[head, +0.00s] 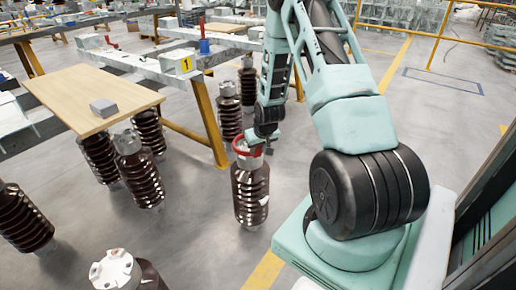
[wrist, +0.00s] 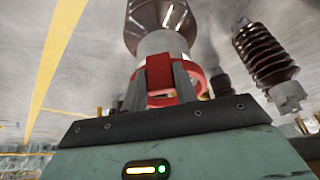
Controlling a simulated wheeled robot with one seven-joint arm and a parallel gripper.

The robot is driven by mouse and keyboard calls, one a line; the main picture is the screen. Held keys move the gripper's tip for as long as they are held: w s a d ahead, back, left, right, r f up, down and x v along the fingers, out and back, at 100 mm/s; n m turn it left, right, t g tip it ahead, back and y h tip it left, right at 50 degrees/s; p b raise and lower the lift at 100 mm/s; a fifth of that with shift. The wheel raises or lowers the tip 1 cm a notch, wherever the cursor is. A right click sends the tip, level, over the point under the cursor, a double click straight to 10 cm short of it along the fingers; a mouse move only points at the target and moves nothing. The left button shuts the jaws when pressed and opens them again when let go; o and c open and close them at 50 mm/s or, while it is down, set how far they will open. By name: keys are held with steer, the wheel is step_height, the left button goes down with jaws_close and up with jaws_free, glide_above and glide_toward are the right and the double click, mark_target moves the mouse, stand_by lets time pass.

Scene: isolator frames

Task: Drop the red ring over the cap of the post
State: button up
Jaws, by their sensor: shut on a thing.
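The red ring (head: 246,146) is at the top of a dark brown ribbed post (head: 250,190) near the middle of the head view. My gripper (head: 266,140) is shut on the ring's right side. In the wrist view the picture is turned over: the post's grey cap (wrist: 165,43) hangs from above. There the ring (wrist: 197,78) is between the fingers of my gripper (wrist: 160,75) and lies in line with the cap. The fingers hide part of the cap and ring. I cannot tell whether the ring is around the cap or just above it.
Other ribbed posts (head: 140,170) stand to the left, and another (head: 228,110) behind. A yellow-legged bench (head: 209,120) is close behind the post.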

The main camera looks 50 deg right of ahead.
steer(key=shift+f+b, duration=3.4)
steer(key=shift+f, duration=2.15)
steer(key=o, duration=1)
steer(key=shift+o, duration=0.2)
steer(key=p+v, duration=0.5)
steer(key=v, duration=1.2)
steer(key=shift+r, duration=0.25)
steer(key=shift+w, duration=0.1)
